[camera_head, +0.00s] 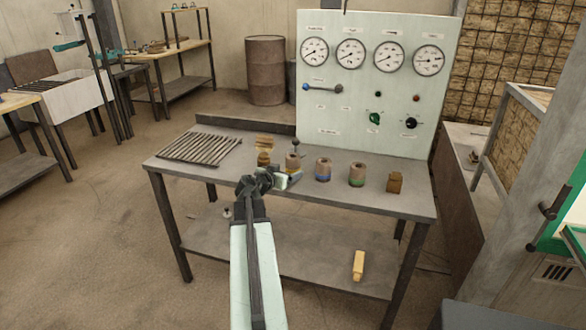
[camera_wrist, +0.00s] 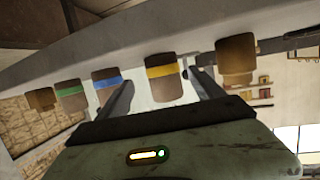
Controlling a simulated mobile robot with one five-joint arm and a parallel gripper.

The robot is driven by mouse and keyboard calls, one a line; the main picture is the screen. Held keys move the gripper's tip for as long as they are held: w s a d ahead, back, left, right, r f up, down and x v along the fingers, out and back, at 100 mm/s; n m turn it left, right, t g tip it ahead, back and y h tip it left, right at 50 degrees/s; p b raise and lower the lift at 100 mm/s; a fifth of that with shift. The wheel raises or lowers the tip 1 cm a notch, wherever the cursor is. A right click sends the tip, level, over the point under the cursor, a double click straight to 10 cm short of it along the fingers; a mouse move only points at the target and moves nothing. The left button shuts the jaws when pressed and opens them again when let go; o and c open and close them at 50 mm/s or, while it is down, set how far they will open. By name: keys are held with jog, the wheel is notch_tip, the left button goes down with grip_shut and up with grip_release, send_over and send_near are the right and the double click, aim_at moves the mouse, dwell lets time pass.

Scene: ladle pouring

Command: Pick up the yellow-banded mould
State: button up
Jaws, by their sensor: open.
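The yellow-banded mould (camera_head: 292,163) is a brown cylinder standing on the grey table, the leftmost of three banded moulds. My gripper (camera_head: 287,181) is just in front of it at the table's near edge and hides its lower part. In the wrist view the yellow-banded mould (camera_wrist: 163,78) shows upright between the tips of my open gripper (camera_wrist: 160,85). I see no finger clearly touching it, and cannot tell how far it sits between them. The blue-banded mould (camera_head: 323,170) and green-banded mould (camera_head: 357,175) stand to its right.
A small dark knob (camera_head: 296,145) shows behind the mould. A gauge panel (camera_head: 375,85) rises behind the table (camera_head: 215,177).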

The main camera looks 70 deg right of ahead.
aim_at(293, 166)
jog(key=x, duration=0.3)
jog(key=b+x, duration=0.1)
jog(key=x, duration=0.2)
jog(key=shift+w+d+r, duration=0.1)
jog(key=shift+w+r, duration=0.05)
jog(key=shift+w, duration=0.1)
grip_shut()
